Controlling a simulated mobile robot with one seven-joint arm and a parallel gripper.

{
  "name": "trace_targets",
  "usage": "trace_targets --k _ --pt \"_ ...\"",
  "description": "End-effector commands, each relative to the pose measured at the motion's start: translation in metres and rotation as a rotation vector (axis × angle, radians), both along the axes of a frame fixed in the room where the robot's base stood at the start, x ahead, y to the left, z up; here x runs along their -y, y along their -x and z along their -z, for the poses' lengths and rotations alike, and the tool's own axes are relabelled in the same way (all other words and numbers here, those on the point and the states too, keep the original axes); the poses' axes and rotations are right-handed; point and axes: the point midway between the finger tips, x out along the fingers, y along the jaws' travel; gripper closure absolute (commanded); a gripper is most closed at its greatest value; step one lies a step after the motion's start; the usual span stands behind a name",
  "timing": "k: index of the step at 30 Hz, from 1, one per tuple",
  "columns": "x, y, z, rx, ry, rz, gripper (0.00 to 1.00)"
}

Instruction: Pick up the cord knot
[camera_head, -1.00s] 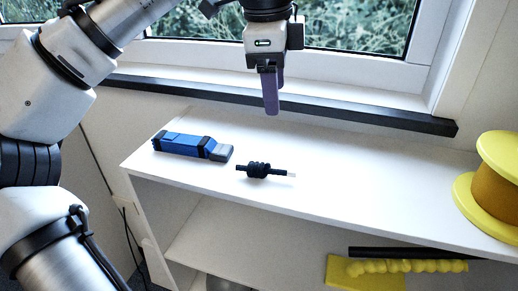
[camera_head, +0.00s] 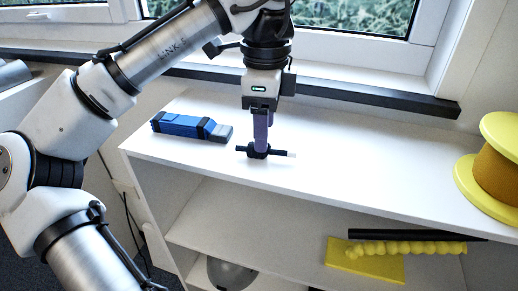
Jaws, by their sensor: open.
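The cord knot (camera_head: 257,154) is a small dark bundle with a dark cord end on each side, the right end tipped white. It lies on the white shelf top (camera_head: 330,165) near its front edge. My gripper (camera_head: 260,146) points straight down over the knot, with its purple fingers open. The fingertips reach down to the knot and hide its upper middle part. From this side one finger covers the other, so I cannot tell whether they touch the knot.
A blue tool-like object (camera_head: 185,125) with black bands and a grey end lies left of the knot. A yellow spool (camera_head: 490,170) stands at the right. A yellow block (camera_head: 365,265) and a black rod (camera_head: 415,233) are on the lower shelf. The top right of the knot is clear.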

Motion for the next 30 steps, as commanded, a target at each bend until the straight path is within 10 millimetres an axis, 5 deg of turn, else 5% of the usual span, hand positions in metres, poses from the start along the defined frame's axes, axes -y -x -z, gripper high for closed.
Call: trace_targets --k 8,16,27,30 --pt "0.002 -0.001 0.035 -0.001 -0.001 -0.002 0.45" --pt "0.002 -0.001 0.038 0.0 0.001 -0.002 0.45" --pt "0.002 -0.001 0.038 0.0 0.001 -0.001 0.94" --pt "0.002 -0.001 0.038 0.0 0.001 -0.001 0.94"
